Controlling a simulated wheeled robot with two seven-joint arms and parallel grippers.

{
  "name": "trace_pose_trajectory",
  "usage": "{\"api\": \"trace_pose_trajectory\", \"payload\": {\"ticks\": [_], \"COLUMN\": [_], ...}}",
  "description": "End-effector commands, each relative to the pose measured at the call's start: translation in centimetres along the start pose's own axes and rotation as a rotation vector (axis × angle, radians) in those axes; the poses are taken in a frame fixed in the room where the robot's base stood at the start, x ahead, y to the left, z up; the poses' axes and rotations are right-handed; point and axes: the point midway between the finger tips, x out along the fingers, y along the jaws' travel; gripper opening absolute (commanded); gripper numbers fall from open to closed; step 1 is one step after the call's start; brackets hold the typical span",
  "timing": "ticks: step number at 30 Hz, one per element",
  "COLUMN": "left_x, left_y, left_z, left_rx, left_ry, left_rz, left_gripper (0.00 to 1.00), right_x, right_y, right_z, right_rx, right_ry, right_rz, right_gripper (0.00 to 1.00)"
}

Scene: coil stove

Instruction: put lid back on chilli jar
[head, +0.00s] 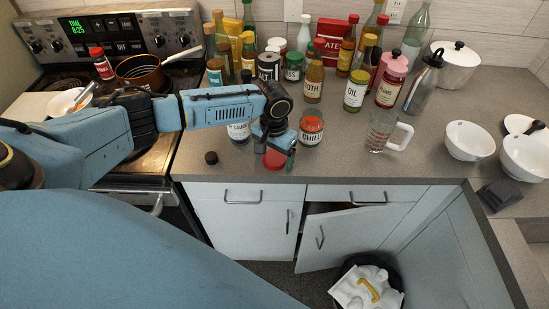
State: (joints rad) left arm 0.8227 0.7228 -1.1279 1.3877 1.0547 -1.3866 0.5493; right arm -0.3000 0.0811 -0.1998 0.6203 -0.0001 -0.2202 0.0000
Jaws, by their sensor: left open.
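The chilli jar (312,132) stands upright on the counter near its front edge, with a label reading "CHILL" and red-orange contents showing at its top; I see no lid on it. A red lid (274,161) is just left of the jar, near the counter's front edge. My left gripper (276,153) points down directly over the red lid, its jaws open. The gripper partly covers the lid, and I cannot tell whether the fingers touch it. My right gripper is not in view.
A small black cap (211,158) lies on the counter to the left. A sauce jar (239,132) stands partly behind my left arm. A glass measuring cup (381,132) is right of the chilli jar. Several bottles and jars crowd behind. The stove (150,160) is at left.

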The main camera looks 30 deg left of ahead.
Motion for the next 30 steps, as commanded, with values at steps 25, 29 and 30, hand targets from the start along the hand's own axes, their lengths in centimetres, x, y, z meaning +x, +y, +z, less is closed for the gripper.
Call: {"api": "trace_pose_trajectory", "payload": {"ticks": [25,29,30], "left_x": [-0.2,-1.5,-2.2], "left_y": [0.0,0.0,0.0], "left_z": [0.0,-0.1,-0.1], "left_rx": [0.0,0.002,0.002], "left_ry": [0.001,0.002,0.004], "left_rz": [0.001,0.001,0.002], "left_gripper": [0.38,0.38,0.38], "right_x": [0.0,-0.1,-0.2], "right_y": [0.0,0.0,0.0], "right_z": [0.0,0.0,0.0], "right_rx": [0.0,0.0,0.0], "right_ry": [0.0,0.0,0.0], "right_rz": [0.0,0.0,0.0], "right_gripper": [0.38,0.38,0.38]}}
